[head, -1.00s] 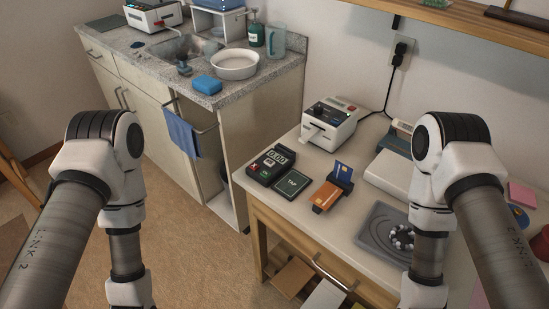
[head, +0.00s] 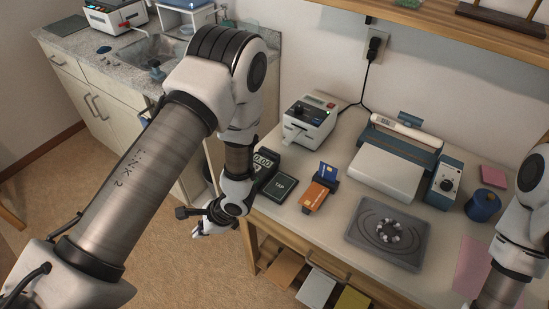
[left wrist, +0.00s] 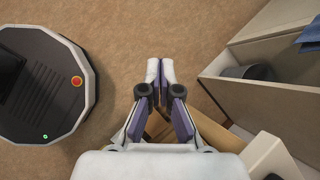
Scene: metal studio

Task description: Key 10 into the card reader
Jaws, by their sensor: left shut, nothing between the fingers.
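The card reader (head: 267,158) is a dark keypad device on the front left of the desk. Its display reads 0.00, and my left arm hides much of it, including most of its keys. A dark TAP pad (head: 280,187) lies beside it to the right. My left gripper (head: 197,232) hangs in front of the desk's left edge, apart from the reader and over the floor. In the left wrist view, its fingers (left wrist: 160,72) are together with nothing between them, above brown carpet. My right arm shows at the right edge of the head view, but its gripper is out of frame.
A card stand with an orange card (head: 314,195) and a blue card (head: 328,171) is right of the pad. A white printer (head: 309,120) stands behind. A grey tray (head: 365,247) lies right. The counter (head: 95,70) is at the left. Open drawers (head: 318,287) are below the desk.

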